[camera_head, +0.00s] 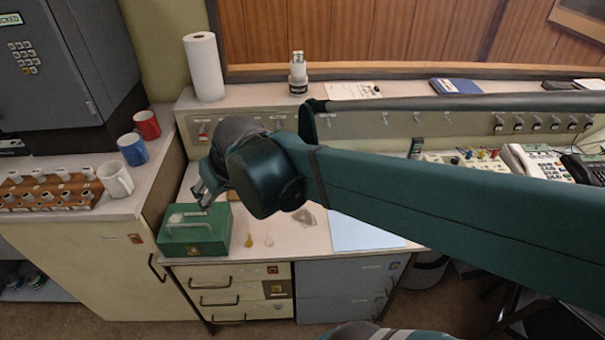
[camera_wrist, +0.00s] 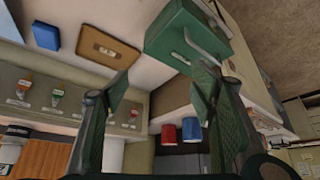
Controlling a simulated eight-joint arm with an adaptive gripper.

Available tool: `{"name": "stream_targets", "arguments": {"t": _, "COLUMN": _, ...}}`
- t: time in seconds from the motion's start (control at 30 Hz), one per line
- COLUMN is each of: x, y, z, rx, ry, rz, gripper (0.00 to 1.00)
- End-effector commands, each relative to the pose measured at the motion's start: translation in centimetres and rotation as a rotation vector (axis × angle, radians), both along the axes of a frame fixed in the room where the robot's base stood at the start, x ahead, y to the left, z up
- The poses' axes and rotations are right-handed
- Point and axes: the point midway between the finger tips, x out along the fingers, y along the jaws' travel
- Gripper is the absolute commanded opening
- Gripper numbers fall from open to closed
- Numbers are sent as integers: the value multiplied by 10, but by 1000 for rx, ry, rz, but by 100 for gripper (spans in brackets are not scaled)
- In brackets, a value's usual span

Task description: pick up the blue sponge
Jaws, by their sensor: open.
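A small blue block (camera_wrist: 46,36), which looks like the blue sponge, lies on the pale desktop at the upper left of the wrist view. It does not show in the head view, where my arm covers part of the desk. My gripper (camera_wrist: 163,80) is open, its two fingers wide apart with nothing between them. In the head view my gripper (camera_head: 203,193) hangs just above the back of the green box, at the left end of the desk. In the wrist view the blue block lies left of both fingers, apart from them.
A green box (camera_head: 195,235) with a handle stands close to my gripper. A brown flat piece (camera_wrist: 108,46) lies between it and the blue block. Mugs, red (camera_head: 147,124) and blue (camera_head: 132,148), stand on the left cabinet. A paper roll (camera_head: 204,66) stands on the back ledge.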

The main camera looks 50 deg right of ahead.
Motion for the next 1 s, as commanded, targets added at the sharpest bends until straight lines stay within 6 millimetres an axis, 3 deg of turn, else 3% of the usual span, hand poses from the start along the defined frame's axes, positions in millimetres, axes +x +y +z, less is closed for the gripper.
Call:
{"name": "stream_targets", "arguments": {"t": 0.53, "x": 47, "y": -95, "z": -15, "rx": 10, "ry": 49, "rz": -142, "gripper": 56}}
{"name": "stream_targets", "arguments": {"t": 1.0, "x": 69, "y": -187, "z": -46, "rx": 25, "ry": 88, "rz": -262, "gripper": 56}}
